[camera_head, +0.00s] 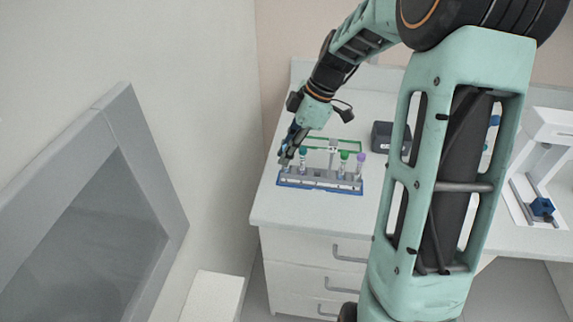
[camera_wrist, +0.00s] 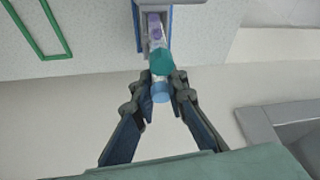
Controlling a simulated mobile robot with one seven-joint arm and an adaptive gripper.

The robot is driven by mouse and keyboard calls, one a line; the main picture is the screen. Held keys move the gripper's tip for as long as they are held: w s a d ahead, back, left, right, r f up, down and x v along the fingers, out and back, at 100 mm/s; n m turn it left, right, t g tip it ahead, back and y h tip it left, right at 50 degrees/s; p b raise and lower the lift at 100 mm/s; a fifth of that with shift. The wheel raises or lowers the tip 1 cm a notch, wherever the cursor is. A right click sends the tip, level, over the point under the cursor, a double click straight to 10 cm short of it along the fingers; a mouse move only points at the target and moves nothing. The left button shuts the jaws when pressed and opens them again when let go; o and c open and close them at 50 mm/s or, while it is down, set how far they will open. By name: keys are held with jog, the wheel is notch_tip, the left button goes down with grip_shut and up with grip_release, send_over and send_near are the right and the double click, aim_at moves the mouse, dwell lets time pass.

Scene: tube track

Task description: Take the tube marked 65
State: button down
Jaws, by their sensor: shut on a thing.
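A tube rack (camera_head: 318,184) with a grey body and blue base stands near the table's front left. Standing in it are a teal-capped tube (camera_head: 303,151), a green-capped tube (camera_head: 344,156) and a purple-capped tube (camera_head: 361,158). My gripper (camera_head: 287,158) is at the rack's left end. In the wrist view its fingers (camera_wrist: 159,88) are shut on a blue-capped tube (camera_wrist: 160,93). The teal cap (camera_wrist: 161,62) and purple cap (camera_wrist: 155,22) line up beyond it. The held tube's lower part is hidden. No number is legible, so I cannot tell which tube is marked 65.
A green frame (camera_head: 318,143) lies behind the rack. A dark box (camera_head: 390,138) stands behind and to the right. A white device (camera_head: 545,150) with a blue part is at the far right. The table has clear surface in front of the rack.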

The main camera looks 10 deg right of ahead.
jog(key=shift+r, duration=0.15)
jog(key=shift+r, duration=0.2)
notch_tip(320, 180, up, 2)
jog(key=shift+r, duration=0.1)
jog(key=s+d+r+b, duration=0.1)
jog(key=s+d+r, duration=0.7)
jog(key=s+r, duration=0.2)
jog(key=shift+s+d, duration=0.3)
jog(key=shift+s, duration=0.25)
jog(key=shift+r, duration=0.15)
